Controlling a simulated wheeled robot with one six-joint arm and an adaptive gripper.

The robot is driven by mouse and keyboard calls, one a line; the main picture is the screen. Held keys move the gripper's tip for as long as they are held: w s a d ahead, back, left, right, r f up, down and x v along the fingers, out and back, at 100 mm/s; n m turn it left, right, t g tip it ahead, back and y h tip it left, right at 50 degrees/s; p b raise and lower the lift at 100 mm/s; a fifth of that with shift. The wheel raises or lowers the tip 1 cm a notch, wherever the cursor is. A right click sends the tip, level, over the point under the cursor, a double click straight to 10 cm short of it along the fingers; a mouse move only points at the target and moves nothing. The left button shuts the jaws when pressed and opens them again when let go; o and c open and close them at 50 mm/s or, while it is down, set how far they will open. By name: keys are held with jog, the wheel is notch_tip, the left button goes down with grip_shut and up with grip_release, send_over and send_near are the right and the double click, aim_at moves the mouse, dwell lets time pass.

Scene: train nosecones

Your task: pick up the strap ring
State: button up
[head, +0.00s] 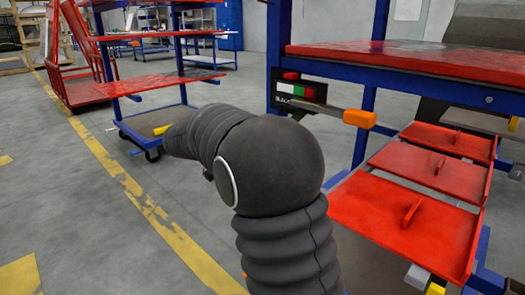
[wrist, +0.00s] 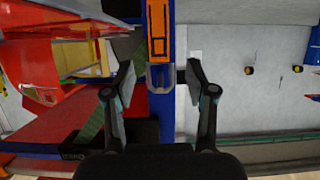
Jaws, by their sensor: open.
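In the wrist view, my gripper (wrist: 159,78) is open, with one finger on each side of a blue post and nothing held between them. A small grey U-shaped piece (wrist: 160,77) shows at the post between the fingertips. It may be the strap ring, but I cannot tell for sure. I cannot tell how far in front of the fingers it is. An orange part with dark slots (wrist: 157,30) is just above it. In the head view my dark arm covers the middle, and neither my gripper nor a clear ring shows there.
A blue rack frame with a red top (head: 400,60) stands at right, with red lidded trays (head: 405,212) below and an orange-ended bar (head: 360,118) sticking out. A blue cart with red shelves (head: 160,83) stands behind. Grey floor (head: 60,190) is clear at left.

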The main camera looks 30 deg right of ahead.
jog(key=shift+x, duration=3.5)
jog(key=shift+s+a+f, duration=0.1)
jog(key=shift+f, duration=0.05)
grip_shut()
